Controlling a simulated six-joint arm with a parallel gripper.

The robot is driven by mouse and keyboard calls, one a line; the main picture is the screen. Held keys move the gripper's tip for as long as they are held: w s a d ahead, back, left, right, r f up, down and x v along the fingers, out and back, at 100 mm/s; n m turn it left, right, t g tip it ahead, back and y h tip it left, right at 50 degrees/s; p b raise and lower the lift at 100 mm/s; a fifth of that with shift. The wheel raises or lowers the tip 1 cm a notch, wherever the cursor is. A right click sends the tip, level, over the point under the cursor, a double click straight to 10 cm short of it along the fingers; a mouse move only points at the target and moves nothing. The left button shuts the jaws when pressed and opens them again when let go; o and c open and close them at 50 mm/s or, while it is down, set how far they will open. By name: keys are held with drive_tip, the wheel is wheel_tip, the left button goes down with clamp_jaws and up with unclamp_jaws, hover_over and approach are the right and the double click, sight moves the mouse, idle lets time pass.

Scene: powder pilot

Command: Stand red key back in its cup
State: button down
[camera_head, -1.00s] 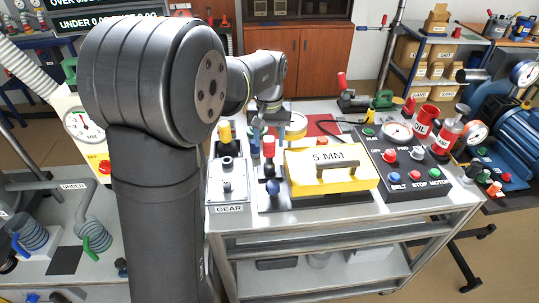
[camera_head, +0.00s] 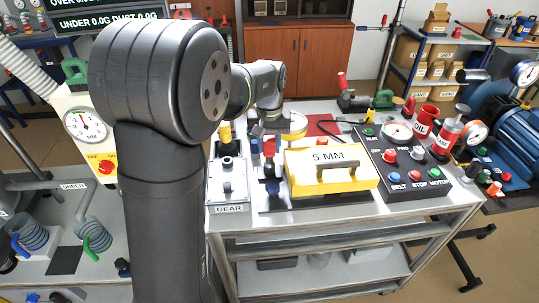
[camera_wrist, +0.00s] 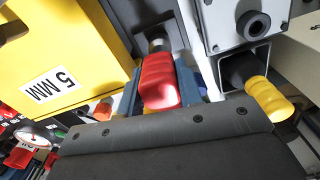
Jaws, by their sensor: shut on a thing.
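The red key (camera_wrist: 160,82) lies between the blue-sided fingers of my gripper (camera_wrist: 165,88) in the wrist view. Its grey metal shaft (camera_wrist: 157,43) points away toward a dark, square-walled holder (camera_wrist: 178,32). I cannot tell whether the shaft tip is inside it. In the head view the red key (camera_head: 269,146) shows above a dark stand beside the yellow 5 MM box, with my gripper (camera_head: 264,133) just over it, partly hidden. A yellow key (camera_wrist: 268,99) stands in the neighbouring square cup (camera_wrist: 243,66); it also shows in the head view (camera_head: 225,131).
The yellow 5 MM box (camera_head: 330,172) is close on the right in the head view. The GEAR unit (camera_head: 228,189) is close on the left. A blue-topped piece (camera_head: 272,187) stands in front. The black button panel (camera_head: 408,178) is further right.

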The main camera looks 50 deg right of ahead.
drive_tip(key=shift+r, duration=2.5)
drive_tip(key=w+d, duration=0.3)
drive_tip(key=w, duration=0.9)
drive_tip(key=w+d+f, duration=0.1)
drive_tip(key=w+d, duration=0.2)
drive_tip(key=w, duration=1)
drive_tip(key=shift+w+d, duration=0.2)
drive_tip(key=shift+d, duration=0.15)
drive_tip(key=shift+f, duration=0.2)
drive_tip(key=shift+f, duration=1.45)
drive_tip(key=shift+f, duration=1.3)
drive_tip(key=c, duration=0.9)
unclamp_jaws()
